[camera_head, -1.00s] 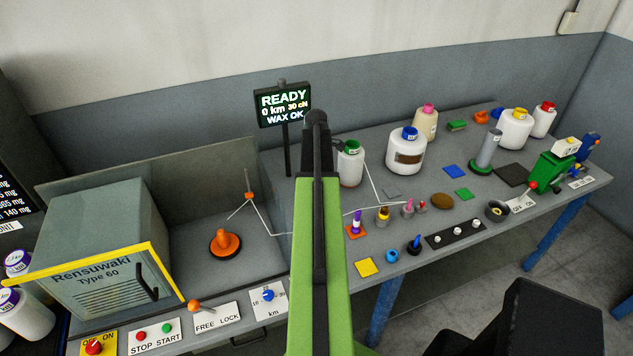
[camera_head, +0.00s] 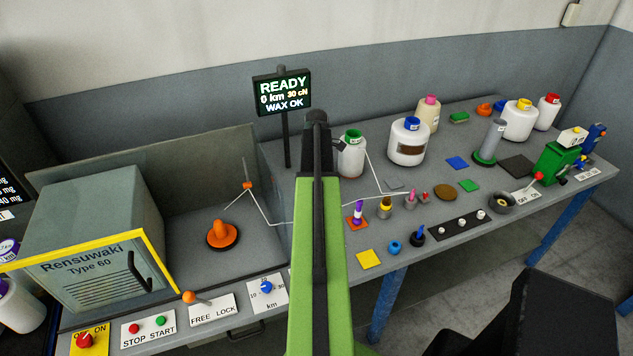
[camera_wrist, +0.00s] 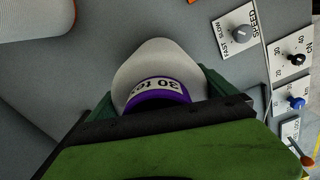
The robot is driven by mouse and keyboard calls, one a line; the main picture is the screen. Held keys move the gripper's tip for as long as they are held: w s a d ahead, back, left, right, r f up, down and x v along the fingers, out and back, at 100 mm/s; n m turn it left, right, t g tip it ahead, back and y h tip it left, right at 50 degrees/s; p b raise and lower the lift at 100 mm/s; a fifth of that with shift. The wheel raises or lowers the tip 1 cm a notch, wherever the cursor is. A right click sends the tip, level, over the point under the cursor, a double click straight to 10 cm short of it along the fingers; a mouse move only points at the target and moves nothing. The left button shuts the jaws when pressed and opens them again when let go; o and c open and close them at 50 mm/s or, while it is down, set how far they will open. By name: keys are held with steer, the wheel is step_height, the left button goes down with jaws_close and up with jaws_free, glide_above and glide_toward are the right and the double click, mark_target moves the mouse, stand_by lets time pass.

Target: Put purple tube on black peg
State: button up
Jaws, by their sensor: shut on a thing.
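In the wrist view my gripper (camera_wrist: 163,90) is shut on a white yarn bobbin (camera_wrist: 158,58). The bobbin's purple tube (camera_wrist: 157,97) faces the camera, with a "30 tex" label beside it. My green fingers lie on either side. In the head view the dark end of my arm (camera_head: 318,145) stands upright at mid-picture; my fingertips and the held bobbin are hidden behind it. I cannot make out a clearly black peg.
A grey Rensuwaki box (camera_head: 90,235) stands at the left. White bobbins with green (camera_head: 352,158) and blue (camera_head: 408,143) tops stand at the back right. A thin bent wire (camera_head: 262,212) crosses the table. Knobs (camera_wrist: 240,33) line the panel in the wrist view.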

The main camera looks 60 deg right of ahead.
steer(key=shift+f+b, duration=0.3)
steer(key=o, duration=1.5)
step_height(320, 180, up, 17)
steer(key=p, duration=1.7)
steer(key=shift+r, duration=0.2)
